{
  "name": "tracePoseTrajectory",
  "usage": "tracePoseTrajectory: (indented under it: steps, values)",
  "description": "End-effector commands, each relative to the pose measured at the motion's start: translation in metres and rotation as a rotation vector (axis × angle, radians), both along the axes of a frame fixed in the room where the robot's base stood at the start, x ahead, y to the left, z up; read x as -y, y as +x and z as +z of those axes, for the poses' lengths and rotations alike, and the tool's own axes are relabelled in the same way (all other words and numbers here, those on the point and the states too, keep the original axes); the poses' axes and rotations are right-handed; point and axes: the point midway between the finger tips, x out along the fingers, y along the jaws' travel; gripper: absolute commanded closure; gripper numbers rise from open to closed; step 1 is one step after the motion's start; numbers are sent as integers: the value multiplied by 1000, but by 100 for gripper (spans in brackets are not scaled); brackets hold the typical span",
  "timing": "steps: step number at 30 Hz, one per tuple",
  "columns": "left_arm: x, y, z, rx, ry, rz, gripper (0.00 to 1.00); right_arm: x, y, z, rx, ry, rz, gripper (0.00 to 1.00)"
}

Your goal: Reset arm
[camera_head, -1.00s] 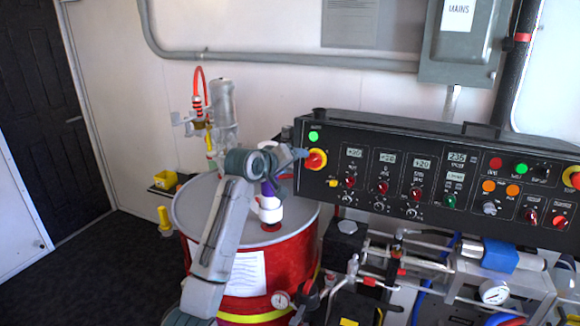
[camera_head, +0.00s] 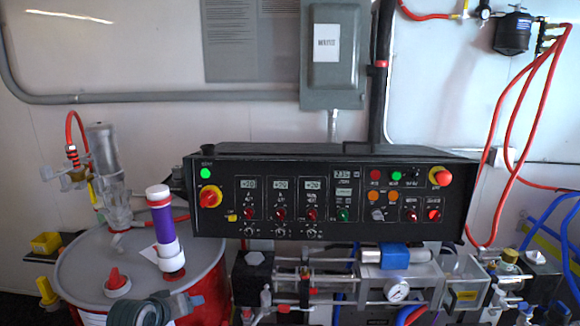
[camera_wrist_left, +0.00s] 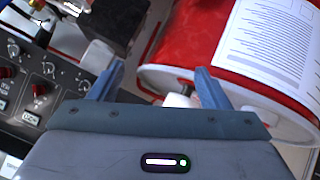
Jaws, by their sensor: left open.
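My left gripper (camera_head: 188,302) is low at the bottom left of the head view, in front of the red drum (camera_head: 205,285) and below the control panel. In the left wrist view the gripper (camera_wrist_left: 158,78) has its two blue fingers spread apart with nothing held between them. The black control panel (camera_head: 262,215) spans the middle of the head view. Its red-and-yellow rotary switch (camera_head: 210,196) sits at the left end, below a lit green lamp (camera_head: 205,173), clear of the gripper. My right gripper is in neither view.
A white-and-purple cylinder (camera_head: 163,222) stands on the drum lid, beside a clear pump (camera_head: 108,170). Pipework with a pressure gauge (camera_head: 397,291) runs below the panel. A grey electrical box (camera_head: 333,55) hangs above. Red hoses (camera_head: 500,140) hang at right.

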Motion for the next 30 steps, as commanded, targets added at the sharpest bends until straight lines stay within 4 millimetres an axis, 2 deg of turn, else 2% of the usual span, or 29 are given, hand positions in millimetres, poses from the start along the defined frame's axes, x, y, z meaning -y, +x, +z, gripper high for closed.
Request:
tracePoseTrajectory:
  steps: [1,6,9,12,15,21,30]
  values:
    - [2,-28,-24,-41,35,-17,29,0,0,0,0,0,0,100]
    - [4,-115,-79,-164,160,-82,29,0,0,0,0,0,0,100]
    - [5,-169,-102,-239,225,-123,29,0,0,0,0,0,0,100]
    - [5,-219,-117,-307,283,-163,29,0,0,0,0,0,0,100]
    - [4,-257,-125,-359,325,-196,29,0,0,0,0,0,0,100]
    - [2,-312,-130,-436,380,-244,29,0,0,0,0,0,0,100]
    - [0,-374,-128,-527,438,-302,29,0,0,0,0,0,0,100]
